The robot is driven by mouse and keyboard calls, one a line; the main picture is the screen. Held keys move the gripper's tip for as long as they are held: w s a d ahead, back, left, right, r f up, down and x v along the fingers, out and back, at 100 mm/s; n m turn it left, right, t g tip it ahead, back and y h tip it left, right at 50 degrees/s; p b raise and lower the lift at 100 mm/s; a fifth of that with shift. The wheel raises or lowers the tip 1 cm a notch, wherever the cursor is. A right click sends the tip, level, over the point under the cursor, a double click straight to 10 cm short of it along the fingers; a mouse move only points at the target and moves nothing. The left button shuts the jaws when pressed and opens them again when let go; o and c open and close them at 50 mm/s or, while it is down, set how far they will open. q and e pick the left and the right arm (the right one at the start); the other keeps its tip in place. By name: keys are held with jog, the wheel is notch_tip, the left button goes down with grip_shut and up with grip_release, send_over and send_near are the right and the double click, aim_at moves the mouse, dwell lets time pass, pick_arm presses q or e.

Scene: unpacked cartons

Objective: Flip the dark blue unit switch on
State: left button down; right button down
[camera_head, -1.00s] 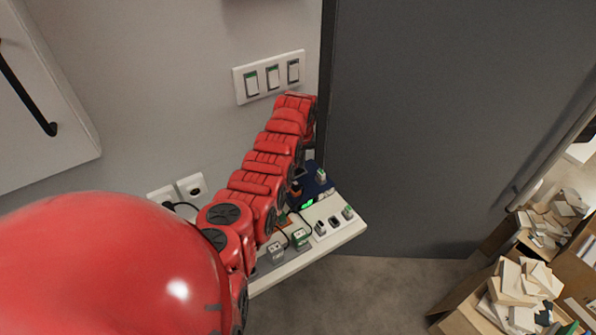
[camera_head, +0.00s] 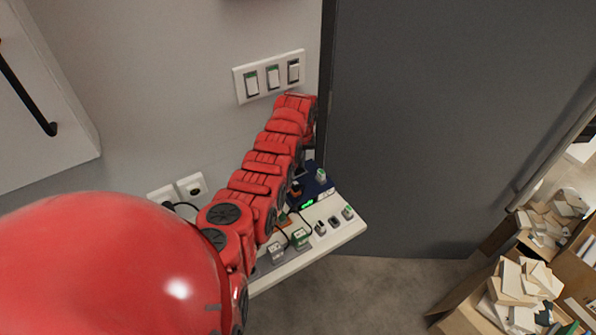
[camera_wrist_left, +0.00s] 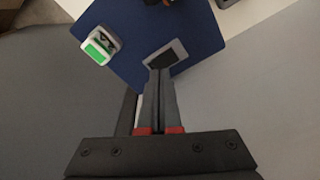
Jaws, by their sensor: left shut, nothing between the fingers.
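The dark blue unit (camera_head: 316,187) lies on the white shelf (camera_head: 345,232) against the dark door. A small green-and-white switch (camera_head: 321,176) sits on its right part. In the left wrist view the blue unit (camera_wrist_left: 205,35) fills the top, with the switch (camera_wrist_left: 98,48) at upper left, in a grey housing. My left gripper (camera_wrist_left: 160,72) is shut and empty. Its tips overlap the lower edge of a dark, grey-framed panel (camera_wrist_left: 166,54), to the right of the switch and apart from it. Contact cannot be told. In the head view my red arm hides most of this gripper.
Several small grey and green devices (camera_head: 300,237) stand on the shelf nearby. A three-rocker wall switch (camera_head: 273,77) is above and sockets (camera_head: 192,187) are left. The dark door (camera_head: 430,130) stands close on the right. Cartons of pale blocks (camera_head: 520,290) are at lower right.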

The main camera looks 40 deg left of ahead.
aim_at(301, 170)
pick_arm(q)
jog(key=shift+f+b, duration=0.5)
jog(key=shift+f, duration=0.35)
jog(key=shift+r, duration=0.1)
dwell(0.3)
jog(key=shift+r+p, duration=0.6)
jog(key=shift+r, duration=0.65)
jog(key=shift+r+p, duration=0.3)
jog(key=shift+r, duration=1.9)
jog(key=shift+w+f, duration=0.1)
